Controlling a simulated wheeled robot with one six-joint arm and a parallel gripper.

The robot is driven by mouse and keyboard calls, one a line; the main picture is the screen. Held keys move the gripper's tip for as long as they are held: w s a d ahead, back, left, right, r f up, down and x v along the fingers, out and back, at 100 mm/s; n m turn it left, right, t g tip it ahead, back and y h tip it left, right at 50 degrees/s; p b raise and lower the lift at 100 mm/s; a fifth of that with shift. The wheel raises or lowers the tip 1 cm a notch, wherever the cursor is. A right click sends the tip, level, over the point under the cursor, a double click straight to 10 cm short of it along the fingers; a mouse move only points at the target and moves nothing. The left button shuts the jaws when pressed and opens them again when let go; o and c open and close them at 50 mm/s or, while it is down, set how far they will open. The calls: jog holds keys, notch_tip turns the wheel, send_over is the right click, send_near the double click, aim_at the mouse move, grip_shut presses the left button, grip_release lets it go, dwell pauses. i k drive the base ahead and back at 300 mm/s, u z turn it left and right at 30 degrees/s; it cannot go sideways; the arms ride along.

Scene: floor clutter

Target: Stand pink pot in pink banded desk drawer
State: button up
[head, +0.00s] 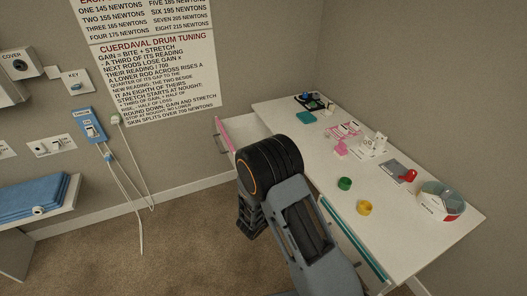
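The desk drawer with the pink band (224,136) is pulled out at the far left end of the white desk. The part of its inside that shows looks empty; my arm hides some of its near side. A small pink object (341,148), which looks like the pink pot, stands on the desk top near the middle. It is small, and its exact shape is hard to tell. My arm is in front of the desk, its dark end part (250,216) hanging low beside the desk. The fingers cannot be made out, and nothing is seen held.
A green pot (345,184) and a yellow pot (364,208) stand near the desk's front edge. A teal-banded drawer (352,240) is out at the front right. A clear round bowl (442,199) and red item (410,175) are at the right. Carpet at left is clear.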

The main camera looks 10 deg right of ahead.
aim_at(246, 143)
jog(key=u, duration=0.05)
jog(key=k, duration=0.15)
jog(key=u, duration=1.85)
jog(key=i, duration=3.35)
jog(key=z, duration=3.55)
jog(key=i, duration=0.35)
jog(key=u, duration=0.1)
